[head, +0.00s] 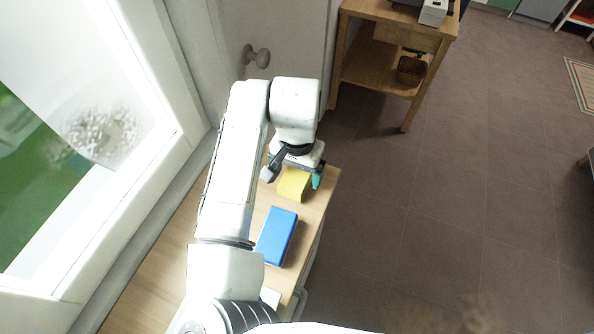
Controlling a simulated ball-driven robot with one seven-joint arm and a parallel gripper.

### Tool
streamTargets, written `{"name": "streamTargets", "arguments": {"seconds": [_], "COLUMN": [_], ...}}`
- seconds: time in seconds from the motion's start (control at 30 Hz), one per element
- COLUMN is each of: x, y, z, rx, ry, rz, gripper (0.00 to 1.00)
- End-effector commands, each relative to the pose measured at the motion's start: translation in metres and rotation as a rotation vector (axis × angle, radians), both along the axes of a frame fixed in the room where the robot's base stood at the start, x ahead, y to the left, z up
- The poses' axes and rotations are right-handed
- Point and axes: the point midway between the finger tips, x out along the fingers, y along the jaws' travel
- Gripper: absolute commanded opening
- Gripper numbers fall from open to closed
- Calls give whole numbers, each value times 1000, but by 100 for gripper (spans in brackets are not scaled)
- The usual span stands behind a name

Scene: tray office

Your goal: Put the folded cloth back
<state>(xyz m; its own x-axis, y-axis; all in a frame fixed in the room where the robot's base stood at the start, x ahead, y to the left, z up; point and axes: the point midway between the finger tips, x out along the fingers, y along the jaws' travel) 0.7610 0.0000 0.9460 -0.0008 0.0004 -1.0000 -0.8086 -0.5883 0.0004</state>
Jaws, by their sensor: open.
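A yellow piece that looks like the folded cloth (293,186) lies near the far end of a narrow wooden top (323,184). My gripper (294,178) is open and points down over the cloth. One finger, with a teal pad, shows at the cloth's right side, and a dark and white part shows at its upper left. The gripper hides the far part of the cloth. I cannot tell whether the fingers touch it.
A blue box (277,236) lies on the wooden top, nearer than the cloth. A window (165,150) runs along the left. A wooden shelf table (385,65) stands at the back, with a basket (411,70). The brown floor on the right is mostly clear.

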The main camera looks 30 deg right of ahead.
Motion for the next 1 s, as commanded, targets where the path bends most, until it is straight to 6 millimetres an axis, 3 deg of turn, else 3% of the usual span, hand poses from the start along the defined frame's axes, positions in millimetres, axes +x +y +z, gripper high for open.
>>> {"name": "streamTargets", "arguments": {"seconds": [0.53, 0.7, 1.0], "x": [1, 0, 0], "y": [0, 0, -4], "z": [99, 113, 115], "rx": [1, 0, -8], "ry": [-3, -1, -4], "rz": [-1, -2, -3], "gripper": [88, 88, 88]}}
